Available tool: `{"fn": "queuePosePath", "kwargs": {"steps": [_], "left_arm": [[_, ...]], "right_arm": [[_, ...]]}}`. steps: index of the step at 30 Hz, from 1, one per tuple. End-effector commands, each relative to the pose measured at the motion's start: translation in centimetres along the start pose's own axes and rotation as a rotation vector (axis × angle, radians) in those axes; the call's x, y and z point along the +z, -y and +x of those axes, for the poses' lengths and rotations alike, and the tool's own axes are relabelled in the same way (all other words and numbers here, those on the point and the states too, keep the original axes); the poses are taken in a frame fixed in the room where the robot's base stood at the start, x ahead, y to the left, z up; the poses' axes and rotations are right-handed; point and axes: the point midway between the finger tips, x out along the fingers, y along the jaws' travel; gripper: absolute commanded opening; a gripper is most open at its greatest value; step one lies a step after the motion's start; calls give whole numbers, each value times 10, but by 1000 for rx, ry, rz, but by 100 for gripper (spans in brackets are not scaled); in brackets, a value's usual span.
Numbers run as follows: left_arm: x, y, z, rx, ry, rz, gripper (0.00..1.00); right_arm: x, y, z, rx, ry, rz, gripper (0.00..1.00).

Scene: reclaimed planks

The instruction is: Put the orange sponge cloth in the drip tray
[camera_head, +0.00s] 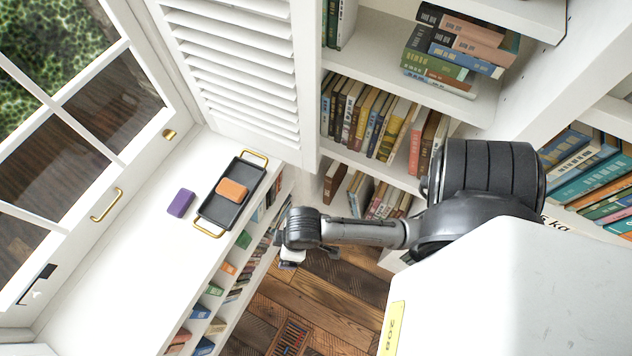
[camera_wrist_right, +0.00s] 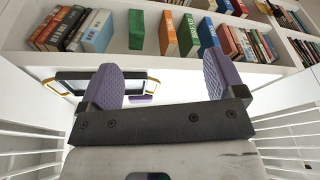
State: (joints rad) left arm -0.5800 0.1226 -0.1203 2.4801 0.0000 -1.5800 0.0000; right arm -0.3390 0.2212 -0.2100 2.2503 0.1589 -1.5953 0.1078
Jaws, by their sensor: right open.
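The orange sponge cloth (camera_head: 232,190) lies inside the dark grey drip tray (camera_head: 217,211), near the middle of its floor. The tray has gold handles at both ends and rests on the white ledge. In the right wrist view part of the tray (camera_wrist_right: 75,75) shows behind a finger, and the orange cloth cannot be made out. My right gripper (camera_wrist_right: 163,72) is open with nothing between its purple-padded fingers. In the head view it is mostly hidden below my wrist, to the right of the tray and apart from it. My left gripper is not in view.
A purple sponge (camera_head: 181,203) lies on the white ledge (camera_head: 130,255) left of the tray. A window with a gold handle (camera_head: 106,204) borders the ledge. White louvred shutters (camera_head: 235,70) stand behind. Bookshelves (camera_head: 420,95) fill the back and right. The front of the ledge is clear.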

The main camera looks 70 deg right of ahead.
Motion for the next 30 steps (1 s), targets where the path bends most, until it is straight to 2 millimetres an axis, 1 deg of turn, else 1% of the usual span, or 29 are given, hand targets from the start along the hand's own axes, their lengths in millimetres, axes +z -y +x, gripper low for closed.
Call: {"fn": "queuePosePath", "kwargs": {"steps": [1,3,6,9,13,23,26,30], "left_arm": [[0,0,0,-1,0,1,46],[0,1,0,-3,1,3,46],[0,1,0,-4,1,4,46],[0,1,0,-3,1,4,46],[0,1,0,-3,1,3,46],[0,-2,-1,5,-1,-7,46],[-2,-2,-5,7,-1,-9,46],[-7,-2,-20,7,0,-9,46]], "right_arm": [[15,3,-11,9,-11,9,88],[29,3,-24,32,-24,13,88],[44,1,-39,60,-35,20,88],[53,-1,-49,80,-39,24,88],[58,-2,-54,93,-42,25,88],[58,-2,-55,93,-42,25,88],[57,-2,-59,93,-42,25,88],[52,-1,-74,93,-42,25,88]]}}
